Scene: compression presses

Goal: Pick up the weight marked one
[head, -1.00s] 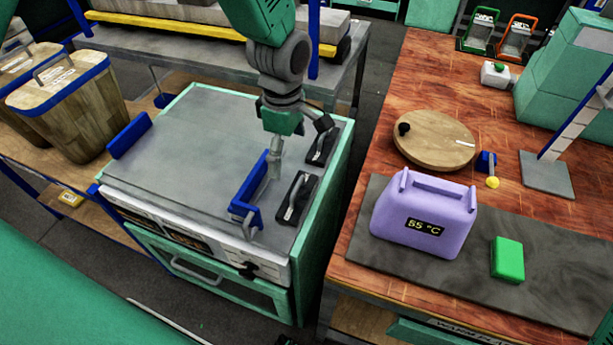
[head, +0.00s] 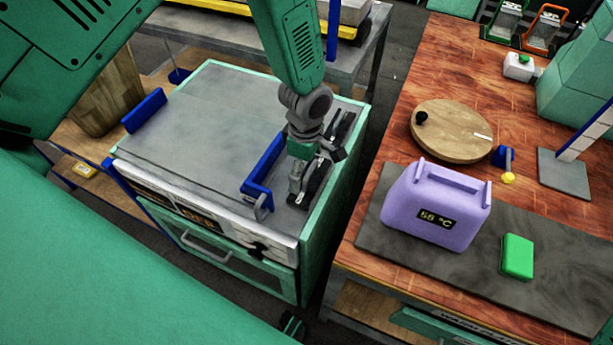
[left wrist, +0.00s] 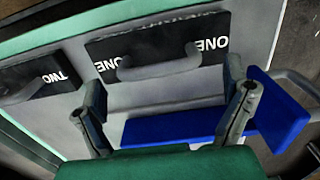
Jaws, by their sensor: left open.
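The weight marked one (left wrist: 154,45) is a black block with a grey bar handle, lying on the grey top of the press cabinet. In the head view the black block (head: 322,180) is partly hidden behind my left gripper (head: 297,198). In the left wrist view my left gripper (left wrist: 165,85) is open and empty, its two fingers spread apart on the near side of the handle. The handle is not between the fingertips. The weight marked two (left wrist: 38,84) lies to the left in that view. My right gripper does not show.
A blue bracket (head: 265,165) with a grey handle stands beside the weights; it crosses below the fingers in the wrist view (left wrist: 175,129). A wooden table (head: 410,70) at the right holds a purple 55 °C box (head: 437,205), a green block (head: 517,257) and a round wooden board (head: 450,131).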

